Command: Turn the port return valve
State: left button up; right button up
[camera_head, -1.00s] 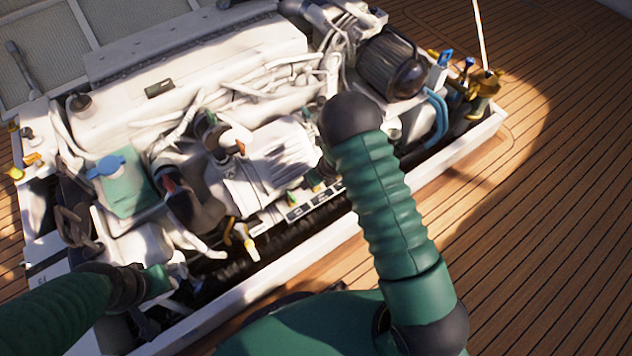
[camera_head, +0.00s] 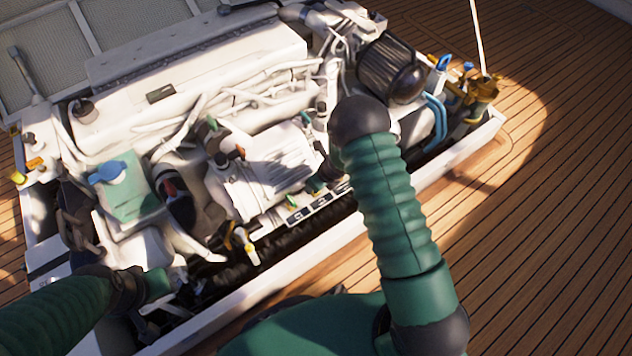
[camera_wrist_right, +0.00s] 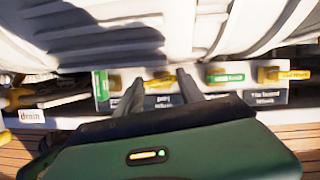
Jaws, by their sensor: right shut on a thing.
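In the right wrist view, the port return valve shows as a yellow handle (camera_wrist_right: 160,82) above a dark label whose first word reads as Port. My right gripper (camera_wrist_right: 160,76) has a finger on each side of this handle and is shut on it. The exact contact is hard to see. In the head view my right forearm hides most of this gripper; the label row (camera_head: 318,207) shows beside it. My left gripper (camera_head: 165,283) is at the hatch's front left, partly lost among engine parts; its jaws cannot be made out.
A drain label (camera_wrist_right: 31,116) is at left. The engine (camera_head: 200,70) fills the white hatch frame (camera_head: 470,150). Wooden deck (camera_head: 560,220) is open at right.

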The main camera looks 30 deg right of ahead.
jog(key=shift+d+r+n+p, duration=0.1)
jog(key=shift+r+n+p, duration=0.1)
jog(key=shift+n+p, duration=0.15)
jog(key=shift+f+n+y, duration=0.2)
jog(key=shift+n+y, duration=0.05)
jog(key=shift+y, duration=0.05)
pick_arm(q)
jog(key=shift+r, duration=0.65)
pick_arm(e)
jog(key=o, duration=1.4)
jog(key=shift+c, duration=0.2)
pick_arm(q)
jog(key=w+p+v, duration=0.1)
jog(key=p+v, duration=0.6)
jog(key=shift+w+r, duration=0.25)
jog(key=shift+w, duration=0.05)
pick_arm(e)
jog(key=v, duration=1.6)
jog(key=shift+r, duration=0.4)
